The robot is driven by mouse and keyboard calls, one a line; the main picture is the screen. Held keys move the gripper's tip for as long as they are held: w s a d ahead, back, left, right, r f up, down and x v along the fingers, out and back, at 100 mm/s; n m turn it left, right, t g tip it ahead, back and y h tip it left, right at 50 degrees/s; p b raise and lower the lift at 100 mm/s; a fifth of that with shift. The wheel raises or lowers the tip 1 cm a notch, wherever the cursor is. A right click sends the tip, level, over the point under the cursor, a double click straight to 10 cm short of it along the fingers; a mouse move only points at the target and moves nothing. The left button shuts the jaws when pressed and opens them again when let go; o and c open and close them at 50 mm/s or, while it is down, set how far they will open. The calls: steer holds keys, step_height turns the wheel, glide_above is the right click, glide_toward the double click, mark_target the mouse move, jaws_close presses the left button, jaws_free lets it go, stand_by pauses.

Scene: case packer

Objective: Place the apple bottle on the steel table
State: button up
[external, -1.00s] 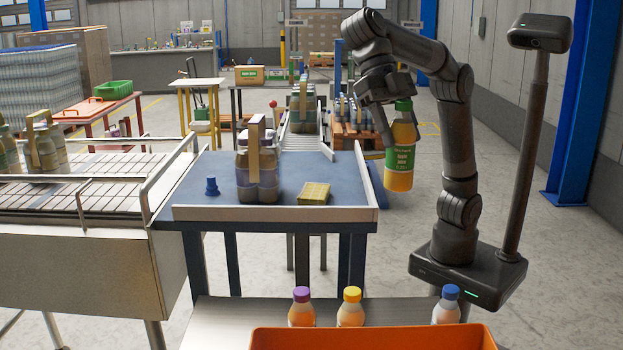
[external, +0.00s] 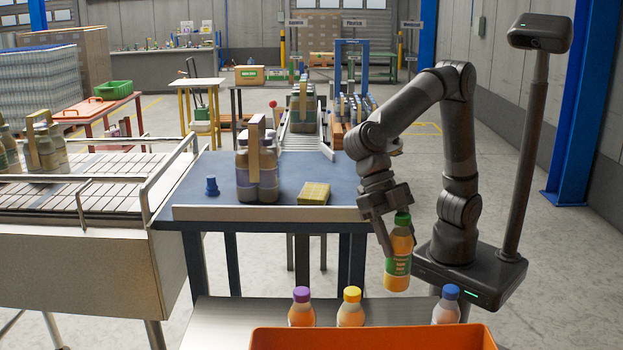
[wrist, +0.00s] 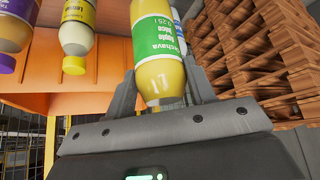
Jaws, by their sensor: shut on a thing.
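The apple bottle (external: 398,262) has a green cap, a green label and yellow juice. My gripper (external: 394,224) is shut on it near the cap and holds it in the air, slightly tilted. In the wrist view the bottle (wrist: 160,50) sits between the two fingers of my gripper (wrist: 163,88). The steel table (external: 215,322) is at the bottom of the external view, in front of and below the held bottle. The bottle is clear of the table.
Bottles with purple (external: 302,307), yellow (external: 351,307) and blue (external: 446,305) caps stand on the steel table. An orange crate (external: 372,338) is in front of them. Between the yellow and blue caps there is a gap.

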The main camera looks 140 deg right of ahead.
mark_target(392, 284)
step_height(392, 284, down, 11)
stand_by(0.5)
steer(key=shift+f, duration=0.1)
steer(key=o, duration=1.2)
steer(key=shift+c, duration=0.2)
